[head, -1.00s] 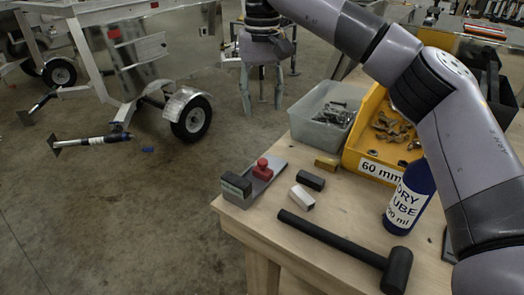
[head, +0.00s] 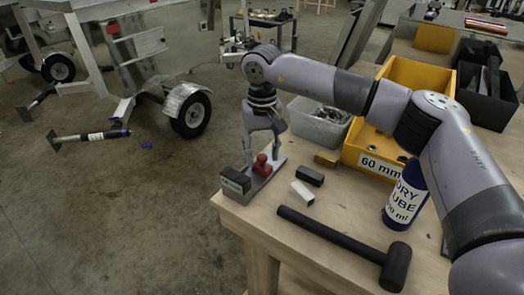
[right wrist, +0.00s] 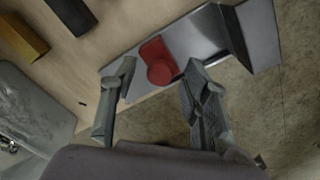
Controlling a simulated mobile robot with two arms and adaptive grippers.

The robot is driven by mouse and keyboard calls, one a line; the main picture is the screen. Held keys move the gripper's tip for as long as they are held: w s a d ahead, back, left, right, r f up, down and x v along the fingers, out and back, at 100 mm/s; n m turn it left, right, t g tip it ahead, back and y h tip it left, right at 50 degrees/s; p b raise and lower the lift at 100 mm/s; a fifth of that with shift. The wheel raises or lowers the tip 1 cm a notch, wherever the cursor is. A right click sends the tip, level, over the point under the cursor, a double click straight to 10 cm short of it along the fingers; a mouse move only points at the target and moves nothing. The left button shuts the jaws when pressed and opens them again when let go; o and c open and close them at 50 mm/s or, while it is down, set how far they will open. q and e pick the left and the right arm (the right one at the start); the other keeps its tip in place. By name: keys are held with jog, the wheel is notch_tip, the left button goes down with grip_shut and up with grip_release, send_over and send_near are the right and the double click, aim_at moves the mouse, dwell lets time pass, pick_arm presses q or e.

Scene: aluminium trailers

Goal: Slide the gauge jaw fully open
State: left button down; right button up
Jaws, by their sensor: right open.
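The gauge is a flat grey metal plate (head: 247,193) at the table's near left corner, with a dark end block (head: 235,181) at its near end. Its red jaw (head: 262,168), a block with a round knob, sits on the plate apart from the end block. My right gripper (head: 262,155) points down over the far part of the gauge, open. In the right wrist view, its fingers (right wrist: 158,88) are spread on both sides of the red jaw (right wrist: 158,62); contact cannot be told. My left gripper is not in view.
A black block (head: 310,176), a pale block (head: 302,193) and a brass block (head: 327,159) lie right of the gauge. A black mallet (head: 340,240) lies in front. A blue bottle (head: 406,195), a yellow bin (head: 400,80) and a clear bin (head: 318,122) stand farther right and back.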

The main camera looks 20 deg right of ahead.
grip_shut()
dwell(0.5)
dwell(0.3)
